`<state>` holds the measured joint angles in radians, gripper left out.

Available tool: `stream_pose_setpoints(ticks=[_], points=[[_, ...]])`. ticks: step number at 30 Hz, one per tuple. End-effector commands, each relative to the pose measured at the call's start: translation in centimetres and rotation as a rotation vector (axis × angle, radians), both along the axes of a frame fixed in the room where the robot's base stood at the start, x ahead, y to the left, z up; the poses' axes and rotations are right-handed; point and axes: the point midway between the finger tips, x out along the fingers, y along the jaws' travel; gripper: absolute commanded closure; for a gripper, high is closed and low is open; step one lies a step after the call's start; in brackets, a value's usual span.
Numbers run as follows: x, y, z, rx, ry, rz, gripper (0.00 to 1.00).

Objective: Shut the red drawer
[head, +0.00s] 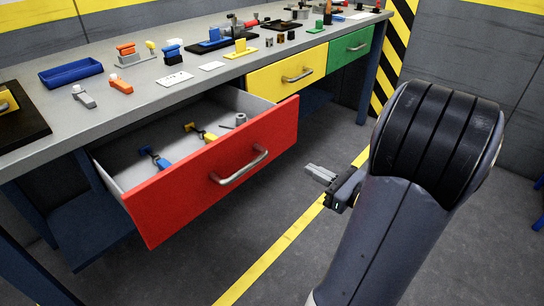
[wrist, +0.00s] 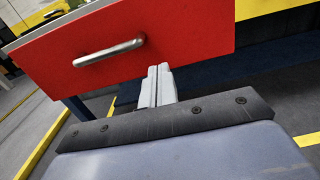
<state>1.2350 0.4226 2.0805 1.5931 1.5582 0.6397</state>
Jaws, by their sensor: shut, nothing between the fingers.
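The red drawer (head: 205,175) stands open under the workbench, pulled out toward me. Its silver bar handle (head: 240,167) is on the front face. A blue-handled tool (head: 155,158), a yellow-handled tool (head: 200,132) and a small grey part (head: 234,121) lie inside. My gripper (head: 309,170) is shut and empty, to the right of the drawer front in the head view. In the wrist view, the red drawer front (wrist: 130,45) fills the upper middle with its handle (wrist: 108,53). My shut fingers (wrist: 159,70) point at its lower edge, right of the handle. Contact cannot be told.
The yellow drawer (head: 287,75) and green drawer (head: 350,46) to the right look shut. The grey workbench top (head: 140,95) holds a blue tray (head: 70,73) and many small parts. The floor (head: 240,240) in front is clear, with a yellow line.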

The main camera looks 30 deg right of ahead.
Motion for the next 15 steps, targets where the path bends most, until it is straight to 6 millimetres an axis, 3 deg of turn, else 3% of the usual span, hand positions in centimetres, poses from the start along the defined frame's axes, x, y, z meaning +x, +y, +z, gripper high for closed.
stream_pose_setpoints(ticks=[15], points=[[7.3, 2.6, -0.2, -0.003, 0.001, 0.009, 1.00]])
